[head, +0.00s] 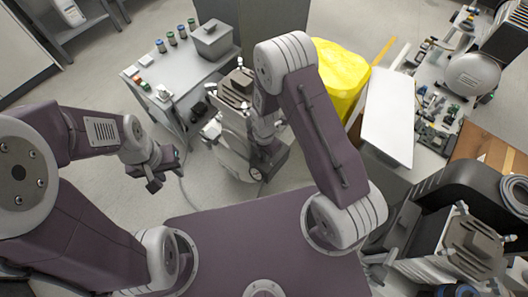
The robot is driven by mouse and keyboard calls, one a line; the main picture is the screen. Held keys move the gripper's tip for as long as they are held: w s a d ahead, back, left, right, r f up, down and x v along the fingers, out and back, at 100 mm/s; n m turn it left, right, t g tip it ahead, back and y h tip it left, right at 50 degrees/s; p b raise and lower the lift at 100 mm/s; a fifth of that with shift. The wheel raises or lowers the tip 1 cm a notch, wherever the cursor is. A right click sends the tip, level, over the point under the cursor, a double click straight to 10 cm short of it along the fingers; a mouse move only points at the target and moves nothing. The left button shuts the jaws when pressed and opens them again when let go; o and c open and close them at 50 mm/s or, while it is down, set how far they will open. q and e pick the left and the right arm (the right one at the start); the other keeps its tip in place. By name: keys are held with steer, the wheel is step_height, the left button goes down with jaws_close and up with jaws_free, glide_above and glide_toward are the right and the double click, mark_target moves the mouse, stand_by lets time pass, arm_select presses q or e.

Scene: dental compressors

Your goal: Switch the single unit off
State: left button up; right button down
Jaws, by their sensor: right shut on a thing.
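A small pale compressor unit (232,142) with a brown-grey top stands on the floor near the middle of the view. My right gripper (266,163) reaches down at its right side, shut on a small part there. The wrist hides that part and the unit's switch, so I cannot tell the switch's position. My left gripper (165,172) is to the left of the unit, apart from it, with its fingers spread and nothing visible between them.
A grey bench (185,75) with several small jars and a grey box (212,40) stands behind the unit. A yellow bin (342,72) and a white panel (388,115) are to the right. Another machine (475,245) stands lower right. A hose lies on the floor beside the unit.

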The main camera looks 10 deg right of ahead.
steer(key=shift+n, duration=0.5)
steer(key=c, duration=1.5)
jaws_free()
steer(key=shift+o, duration=0.2)
